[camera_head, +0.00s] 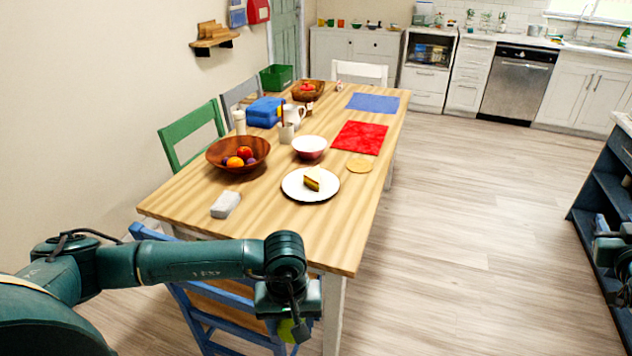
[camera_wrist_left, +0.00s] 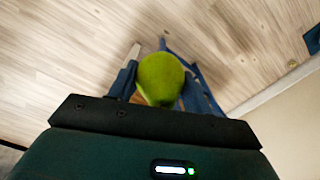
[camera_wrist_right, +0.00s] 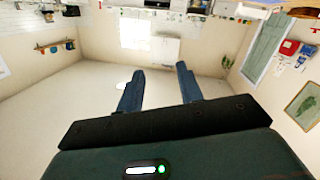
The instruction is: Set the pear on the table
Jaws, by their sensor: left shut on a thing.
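The green pear (camera_wrist_left: 160,76) is between the fingers of my left gripper (camera_wrist_left: 158,88), which is shut on it. In the head view the pear (camera_head: 287,331) shows partly, below my left gripper (camera_head: 295,322) and in front of the table's near edge. The wooden table (camera_head: 290,235) runs away from me, with bare wood along its near end. My right gripper (camera_head: 601,224) is at the right edge of the head view, by the dark shelving. In the right wrist view its fingers (camera_wrist_right: 158,82) are apart with nothing between them.
A blue chair (camera_head: 205,320) stands at the table's near end, under my left arm. On the table are a grey-white block (camera_head: 226,204), a wooden fruit bowl (camera_head: 222,161), a plate (camera_head: 293,191) with cake and a red-white bowl (camera_head: 309,148). Dark shelving (camera_head: 603,185) is at the right.

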